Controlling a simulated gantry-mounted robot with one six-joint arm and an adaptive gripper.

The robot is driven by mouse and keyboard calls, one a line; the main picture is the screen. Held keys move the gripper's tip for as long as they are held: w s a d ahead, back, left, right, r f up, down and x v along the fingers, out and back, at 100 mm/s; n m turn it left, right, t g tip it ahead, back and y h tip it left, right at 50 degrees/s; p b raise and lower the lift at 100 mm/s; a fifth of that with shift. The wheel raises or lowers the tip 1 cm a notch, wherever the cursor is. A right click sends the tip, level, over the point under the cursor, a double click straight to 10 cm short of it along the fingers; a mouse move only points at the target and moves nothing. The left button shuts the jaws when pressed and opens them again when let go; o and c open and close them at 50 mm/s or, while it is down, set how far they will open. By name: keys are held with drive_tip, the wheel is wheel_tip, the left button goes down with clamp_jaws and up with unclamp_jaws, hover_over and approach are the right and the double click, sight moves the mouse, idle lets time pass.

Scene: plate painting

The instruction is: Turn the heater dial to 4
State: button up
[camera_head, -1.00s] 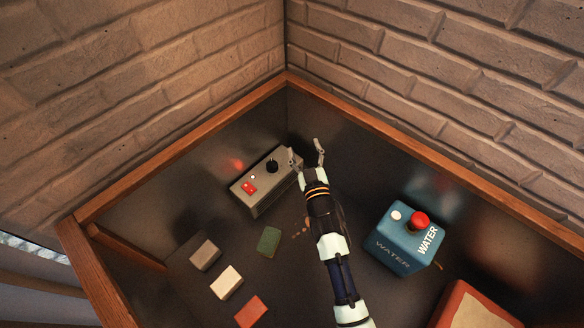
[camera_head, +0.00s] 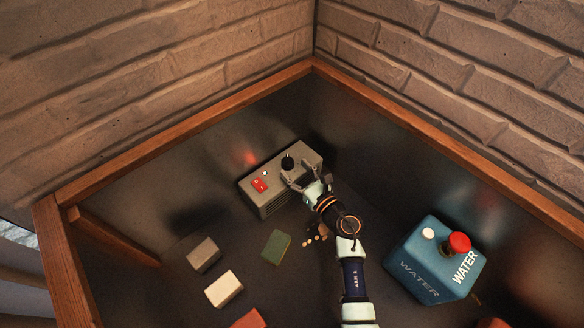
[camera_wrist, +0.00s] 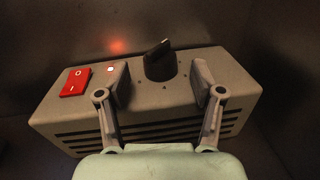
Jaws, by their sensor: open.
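The heater (camera_head: 262,192) is a grey box with a vented front, standing near the back corner of the table. Its black dial (camera_head: 288,163) sits on the top face; in the wrist view the dial (camera_wrist: 159,62) has a raised pointer ridge tilted up and to the right. The numbers around it are too small to read. My gripper (camera_head: 297,176) is open just in front of the dial. In the wrist view my gripper (camera_wrist: 160,82) has one finger on each side of the dial, both apart from it. A red switch (camera_wrist: 75,82) and a lit white lamp (camera_wrist: 110,69) lie left of the dial.
A blue water box (camera_head: 432,262) with a red knob stands at the right. Grey (camera_head: 203,254), white (camera_head: 224,289) and green (camera_head: 276,247) blocks lie at the lower left and middle. Wooden edging (camera_head: 200,125) and brick walls bound the back.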

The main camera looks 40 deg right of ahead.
sight(288, 162)
drive_tip(key=shift+w+d+b, duration=0.2)
drive_tip(key=shift+w+b, duration=0.1)
drive_tip(key=shift+w, duration=1.05)
drive_tip(key=c, duration=1.1)
drive_tip(key=m+h+p, duration=0.2)
drive_tip(key=h, duration=0.1)
drive_tip(key=shift+a+r+g, duration=0.15)
drive_tip(key=shift+a+g, duration=0.2)
drive_tip(key=shift+g, duration=0.05)
drive_tip(key=shift+c, duration=0.2)
drive_tip(key=shift+w+f+m+g+h+p, duration=0.15)
drive_tip(key=shift+m+g+h, duration=0.3)
drive_tip(key=shift+m+h, duration=0.4)
drive_tip(key=shift+s+f+m+g+h+p, duration=0.15)
drive_tip(key=shift+m+g+h, duration=0.35)
drive_tip(key=shift+h, duration=0.55)
drive_tip(key=shift+r, duration=0.1)
drive_tip(key=o, duration=1.1)
drive_tip(key=shift+w, duration=0.1)
drive_tip(key=shift+o, duration=0.2)
